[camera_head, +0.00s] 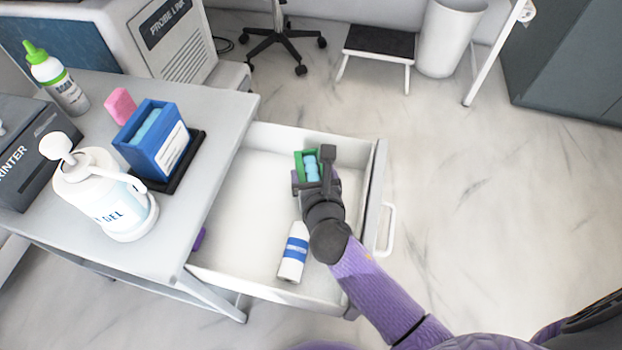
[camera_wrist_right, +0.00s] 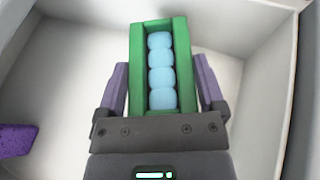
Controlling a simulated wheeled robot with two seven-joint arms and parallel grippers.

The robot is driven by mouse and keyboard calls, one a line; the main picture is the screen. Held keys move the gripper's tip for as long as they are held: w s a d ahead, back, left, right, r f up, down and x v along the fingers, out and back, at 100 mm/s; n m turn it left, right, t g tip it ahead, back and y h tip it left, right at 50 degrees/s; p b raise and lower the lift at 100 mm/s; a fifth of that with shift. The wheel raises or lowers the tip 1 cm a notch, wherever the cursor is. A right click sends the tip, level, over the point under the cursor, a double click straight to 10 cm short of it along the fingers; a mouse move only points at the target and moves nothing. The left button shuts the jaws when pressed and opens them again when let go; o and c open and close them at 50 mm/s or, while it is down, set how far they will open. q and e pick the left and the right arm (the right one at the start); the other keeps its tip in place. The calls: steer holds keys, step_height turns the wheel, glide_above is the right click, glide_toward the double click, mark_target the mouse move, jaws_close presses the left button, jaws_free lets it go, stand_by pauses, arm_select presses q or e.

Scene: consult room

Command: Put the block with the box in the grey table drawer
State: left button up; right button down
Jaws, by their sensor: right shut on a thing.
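The grey table drawer (camera_head: 250,190) is pulled open, and its white inside shows. My right gripper (camera_head: 312,182) is over the drawer, near its front end, and shut on a green box (camera_head: 301,158) holding several light blue rounded pieces. In the right wrist view the green box (camera_wrist_right: 137,60) stands between the purple fingers, inside the drawer walls; whether it touches the floor I cannot tell. A purple block (camera_head: 199,239) lies in the drawer by the table edge, partly hidden; it also shows in the right wrist view (camera_wrist_right: 15,140). A pink block (camera_head: 120,105) is on the table. My left gripper is out of view.
A white bottle with a blue band (camera_head: 293,252) lies in the drawer beside my right arm. On the table (camera_head: 215,105) are a blue box (camera_head: 140,150) on a black tray, a gel pump bottle (camera_head: 110,200), a green-capped bottle (camera_head: 60,85) and a printer (camera_head: 30,150).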

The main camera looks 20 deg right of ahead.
steer(key=shift+r, duration=0.2)
steer(key=shift+f, duration=0.15)
jaws_free()
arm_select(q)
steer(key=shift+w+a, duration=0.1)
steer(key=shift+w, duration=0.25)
arm_select(e)
steer(key=shift+s+r+p, duration=0.15)
steer(key=shift+r+p, duration=0.15)
arm_select(q)
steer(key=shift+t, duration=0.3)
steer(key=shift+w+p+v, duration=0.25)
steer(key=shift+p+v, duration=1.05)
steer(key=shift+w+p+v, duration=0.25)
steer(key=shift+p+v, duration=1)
steer(key=shift+p, duration=0.05)
arm_select(e)
steer(key=v, duration=1.1)
steer(key=shift+s, duration=0.3)
